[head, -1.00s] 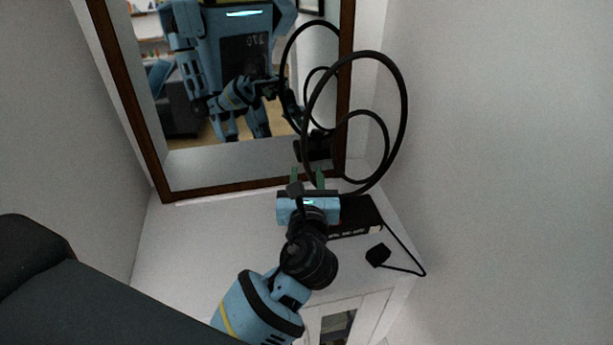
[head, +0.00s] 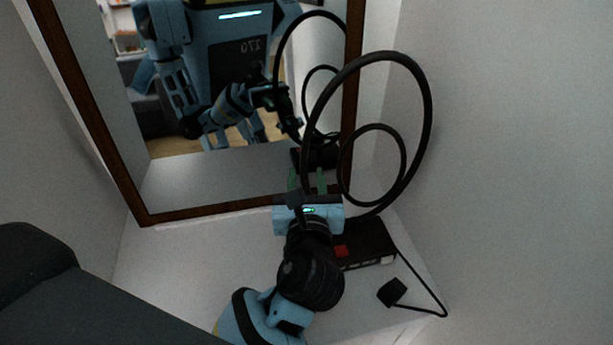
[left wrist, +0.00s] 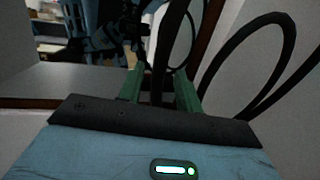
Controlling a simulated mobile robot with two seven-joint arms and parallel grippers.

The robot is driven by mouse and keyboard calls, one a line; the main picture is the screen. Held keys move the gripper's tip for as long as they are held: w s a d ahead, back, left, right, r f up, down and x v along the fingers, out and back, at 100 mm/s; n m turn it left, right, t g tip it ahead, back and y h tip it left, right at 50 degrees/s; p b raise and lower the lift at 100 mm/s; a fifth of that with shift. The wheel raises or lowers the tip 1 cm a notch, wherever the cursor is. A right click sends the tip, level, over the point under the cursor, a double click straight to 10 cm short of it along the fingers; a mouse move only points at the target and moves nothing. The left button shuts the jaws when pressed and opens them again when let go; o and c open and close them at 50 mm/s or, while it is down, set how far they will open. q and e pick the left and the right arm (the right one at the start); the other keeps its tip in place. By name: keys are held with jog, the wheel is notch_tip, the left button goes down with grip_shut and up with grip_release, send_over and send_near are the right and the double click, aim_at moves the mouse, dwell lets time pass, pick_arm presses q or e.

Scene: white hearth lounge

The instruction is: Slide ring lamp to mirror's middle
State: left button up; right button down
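The black ring lamp (head: 429,120), a large ring with a smaller one inside, stands at the right end of the white top, in front of the mirror's right edge. Its black base (head: 372,240) is partly hidden behind my left gripper. The brown-framed mirror (head: 215,178) stands behind and reflects the lamp and me. My left gripper (head: 307,182) has its green fingers apart, one on each side of the large ring's left part. The left wrist view shows the ring (left wrist: 157,85) between the fingers, with gaps visible. My right gripper is not directly in view.
The white top (head: 185,265) is clear to the left of my gripper. A cord (head: 420,276) runs from the base's right side near a small black block (head: 392,292). A grey wall (head: 510,150) stands close on the right.

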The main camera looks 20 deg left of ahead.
pick_arm(q)
jog(key=shift+w, duration=0.1)
jog(key=shift+r, duration=0.1)
grip_shut()
dwell(1.5)
